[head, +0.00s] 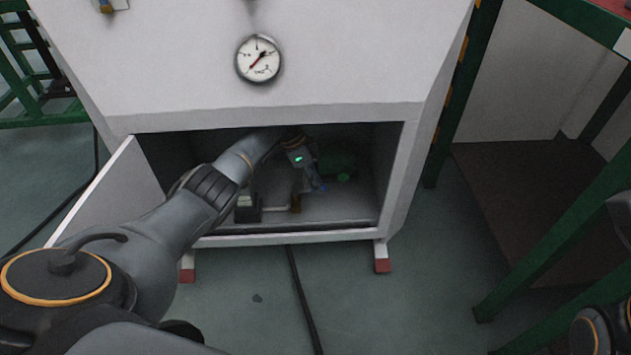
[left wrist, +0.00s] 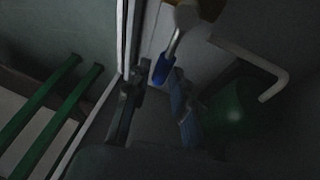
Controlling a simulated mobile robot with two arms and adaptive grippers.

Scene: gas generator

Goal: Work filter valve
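The valve's lever with a blue grip (left wrist: 163,69) shows in the left wrist view, joined to a pale round valve part (left wrist: 188,16) at the top. In the head view a blue piece (head: 321,186) shows low inside the open cabinet, by my gripper. My left arm reaches into this cabinet. My left gripper (left wrist: 155,88) is open, one finger on each side, with the blue grip's end at the mouth between the fingertips. I cannot tell whether a finger touches it. In the head view the gripper (head: 312,176) is dim. My right gripper is not in view.
The cabinet's lower rim (head: 300,237) and side walls close in around my left arm. A green rounded part (left wrist: 232,108) lies right of the gripper, near a bent white pipe (left wrist: 268,72). A dark box (head: 248,208) stands left inside. A pressure gauge (head: 258,59) sits above.

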